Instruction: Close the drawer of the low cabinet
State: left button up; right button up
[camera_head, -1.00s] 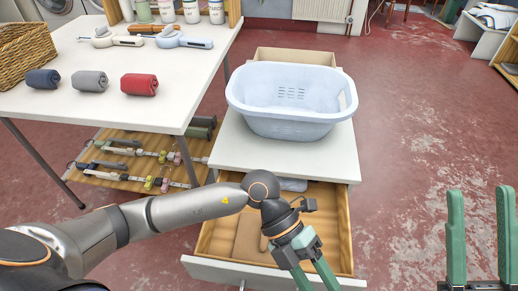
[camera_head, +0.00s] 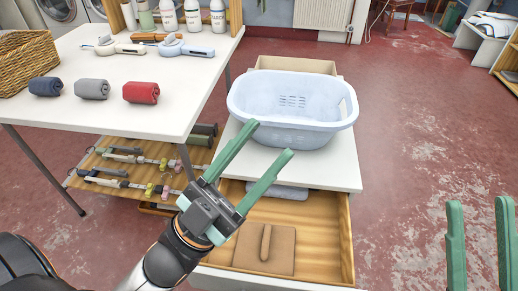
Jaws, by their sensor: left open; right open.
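The low cabinet (camera_head: 343,172) has a white top, and its wooden drawer (camera_head: 345,240) is pulled out towards me. A flat brown item (camera_head: 265,249) and a grey item (camera_head: 290,191) lie in the drawer. The white drawer front (camera_head: 250,281) shows at the bottom edge, partly hidden by my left arm. My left gripper (camera_head: 266,152) is open and empty; in the picture it overlaps the drawer's left side and the cabinet top, with its green fingers pointing away from me. My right gripper (camera_head: 480,222) is open and empty at the lower right, right of the drawer.
A light blue laundry basket (camera_head: 290,132) stands on the cabinet top. A white table (camera_head: 60,115) with rolled cloths and bottles is at the left, with a wooden shelf (camera_head: 88,181) below it. Red floor (camera_head: 420,130) is clear on the right.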

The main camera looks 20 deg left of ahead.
aim_at(325, 259)
jog(key=k+j, duration=0.35)
jog(key=k+j+z, duration=0.1)
jog(key=k+j, duration=0.25)
jog(key=i+j, duration=0.15)
jog(key=i+z, duration=0.05)
